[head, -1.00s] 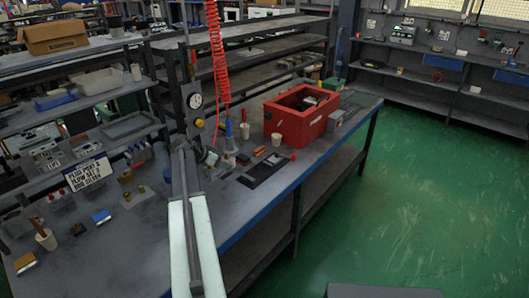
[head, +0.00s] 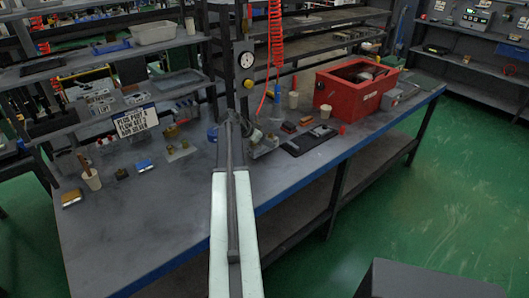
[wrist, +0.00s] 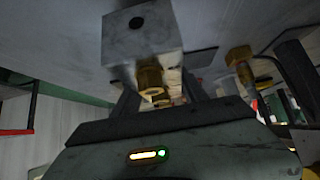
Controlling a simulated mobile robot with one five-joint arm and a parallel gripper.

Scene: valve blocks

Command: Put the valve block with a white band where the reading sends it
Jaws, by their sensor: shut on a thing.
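In the wrist view, my gripper (wrist: 160,98) is shut on a grey valve block (wrist: 143,32) with a dark round hole and a brass fitting. I cannot make out a white band on it. In the head view my gripper (head: 243,128) is over the bench, small and partly hidden by my arm; I cannot separate the held block clearly there. A round dial gauge (head: 246,60) is on the post behind. A printed sign (head: 136,121) stands at the left; its words are hard to read. A blue-topped block (head: 145,166) and a yellow-topped block (head: 72,198) lie on the left.
A red crate (head: 337,95) stands on the right of the bench, with a black tray (head: 308,141) in front. Brass pieces (head: 180,150) sit on a plate behind my arm's left. The front left of the bench (head: 150,235) is bare.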

